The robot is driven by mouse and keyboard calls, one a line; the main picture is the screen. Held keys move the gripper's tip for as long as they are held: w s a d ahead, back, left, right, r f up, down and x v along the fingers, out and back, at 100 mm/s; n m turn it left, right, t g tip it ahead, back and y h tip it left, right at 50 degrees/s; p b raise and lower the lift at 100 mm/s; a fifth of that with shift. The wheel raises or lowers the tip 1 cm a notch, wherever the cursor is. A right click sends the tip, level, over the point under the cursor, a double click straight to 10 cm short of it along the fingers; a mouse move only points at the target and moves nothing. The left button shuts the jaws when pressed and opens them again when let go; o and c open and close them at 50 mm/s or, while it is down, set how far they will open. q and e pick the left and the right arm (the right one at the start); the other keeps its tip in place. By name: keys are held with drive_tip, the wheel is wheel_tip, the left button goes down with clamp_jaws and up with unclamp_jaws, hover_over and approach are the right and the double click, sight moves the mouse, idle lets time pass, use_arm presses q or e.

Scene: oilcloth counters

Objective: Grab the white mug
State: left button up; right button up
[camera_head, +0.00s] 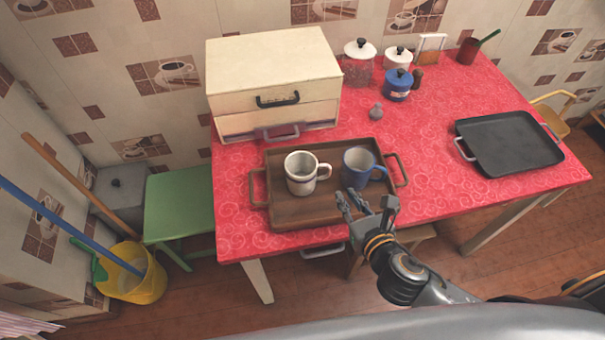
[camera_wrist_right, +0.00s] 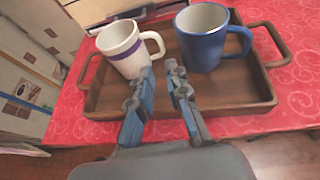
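The white mug (camera_head: 301,174) stands upright on the left side of the brown wooden tray (camera_head: 285,213), its handle to the right. In the right wrist view the white mug (camera_wrist_right: 121,50) has a purple band and sits ahead and left of the fingers. A blue mug (camera_head: 357,168) stands beside it on the tray; it also shows in the right wrist view (camera_wrist_right: 202,38). My right gripper (camera_head: 361,206) is at the tray's front right edge, apart from both mugs. In the right wrist view its fingers (camera_wrist_right: 162,76) are spread with nothing between them. My left gripper is out of view.
A cream breadbox with drawers (camera_head: 274,65) stands behind the tray. Jars (camera_head: 359,62), a blue pot (camera_head: 397,84) and a small grey shaker (camera_head: 375,112) are at the back. A black tray (camera_head: 508,141) lies at right. The red tabletop between is clear.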

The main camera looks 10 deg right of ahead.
sight(330, 173)
drive_tip(key=x, duration=1.3)
drive_tip(key=shift+d+f, duration=0.1)
drive_tip(key=shift+s, duration=0.1)
clamp_jaws()
